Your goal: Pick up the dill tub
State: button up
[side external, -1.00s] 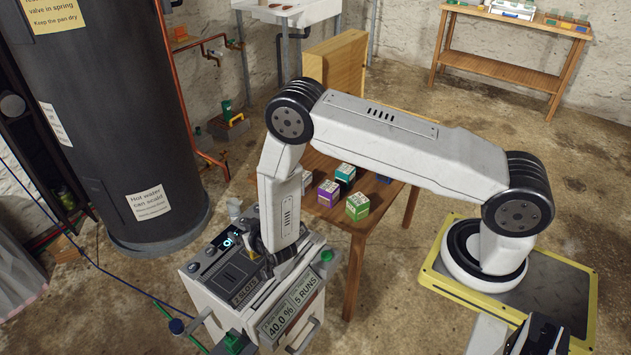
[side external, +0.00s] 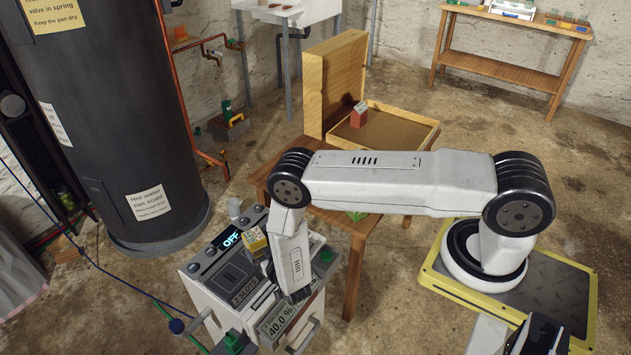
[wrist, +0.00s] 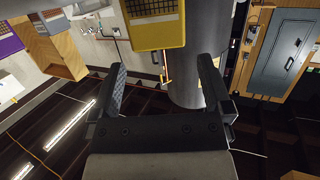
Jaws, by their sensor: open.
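No label reading dill is legible, so I cannot tell which tub is the dill one. A yellow tub (side external: 253,240) with a pale printed top sits at the white machine's top, beside the lit OFF display. In the wrist view a yellow tub (wrist: 157,34) lies beyond my gripper's fingertips, roughly centred between them and apart from them. My gripper (wrist: 161,68) is open and empty, with dark fingers spread. In the side view it is mostly hidden behind my forearm, close to the yellow tub. A green tub (side external: 356,215) shows only partly below my arm.
The white machine (side external: 205,287) has knobs and a slotted top. A wooden table (side external: 356,240) stands behind it, carrying a shallow wooden tray (side external: 415,117) with a red tub (side external: 359,116) and an upright wooden board (side external: 345,75). A dark tank (side external: 115,110) stands left.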

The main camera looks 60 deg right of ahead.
aim_at(254, 235)
jog(key=shift+x, duration=0.8)
jog(key=shift+x, duration=2.6)
jog(key=shift+d, duration=0.1)
jog(key=shift+r, duration=0.1)
jog(key=c, duration=1.1)
jog(key=shift+r, duration=0.1)
